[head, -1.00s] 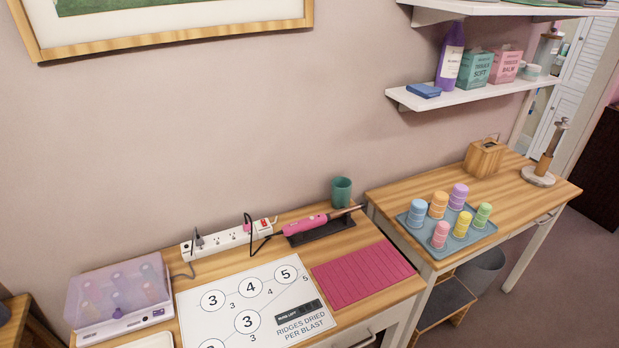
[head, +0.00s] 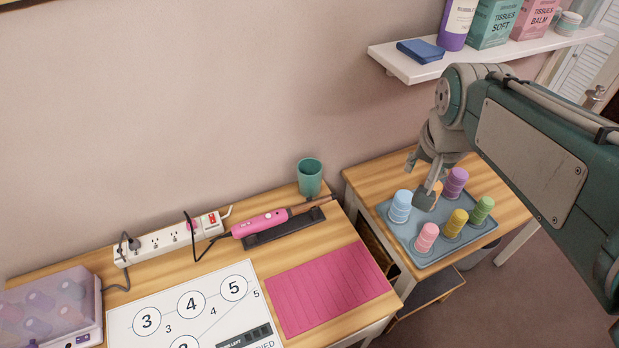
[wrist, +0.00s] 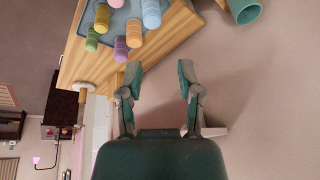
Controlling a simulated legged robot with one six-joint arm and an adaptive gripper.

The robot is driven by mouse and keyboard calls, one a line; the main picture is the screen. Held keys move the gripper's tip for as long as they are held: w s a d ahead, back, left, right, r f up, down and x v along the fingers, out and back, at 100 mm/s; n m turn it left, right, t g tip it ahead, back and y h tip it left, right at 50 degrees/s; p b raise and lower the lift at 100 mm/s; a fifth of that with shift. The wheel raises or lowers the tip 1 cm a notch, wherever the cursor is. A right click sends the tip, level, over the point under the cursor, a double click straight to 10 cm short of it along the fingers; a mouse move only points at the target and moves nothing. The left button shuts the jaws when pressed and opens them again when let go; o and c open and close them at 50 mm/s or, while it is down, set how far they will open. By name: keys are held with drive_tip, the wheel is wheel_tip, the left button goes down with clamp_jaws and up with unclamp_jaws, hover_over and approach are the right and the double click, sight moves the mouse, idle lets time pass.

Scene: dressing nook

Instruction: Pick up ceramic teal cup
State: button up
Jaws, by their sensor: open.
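The teal cup (head: 310,177) stands upright at the back right corner of the left table, close to the wall, with its open rim up. It also shows at the top right of the wrist view (wrist: 245,10), partly cut off by the frame edge. My gripper (head: 423,180) is in the head view to the right of the cup, above the tray of rollers on the right table. In the wrist view my gripper (wrist: 158,75) has its two fingers spread with nothing between them. The cup lies beyond the right finger, apart from it.
A pink curling iron (head: 262,222) on a dark rest lies just in front of the cup. A white power strip (head: 165,245) is left of it. A pink mat (head: 328,288) lies in front. A blue tray (head: 440,258) holds several rollers. A white shelf (head: 420,72) hangs above the right table.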

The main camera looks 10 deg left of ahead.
drive_tip(key=w+a+f+m+g, duration=0.1)
drive_tip(key=w+a+f, duration=0.2)
drive_tip(key=w+a, duration=0.25)
drive_tip(key=w+a+f+m, duration=0.1)
drive_tip(key=w+a+f, duration=0.2)
drive_tip(key=w+a, duration=0.25)
drive_tip(key=m+g+h, duration=0.1)
drive_tip(key=m+g, duration=0.1)
approach(318, 179)
drive_tip(key=f, duration=0.7)
drive_tip(key=w+f, duration=0.1)
drive_tip(key=f, duration=0.2)
drive_tip(key=shift+w+d+f, duration=0.1)
drive_tip(key=shift+d+f, duration=0.15)
drive_tip(key=shift+d, duration=0.05)
clamp_jaws()
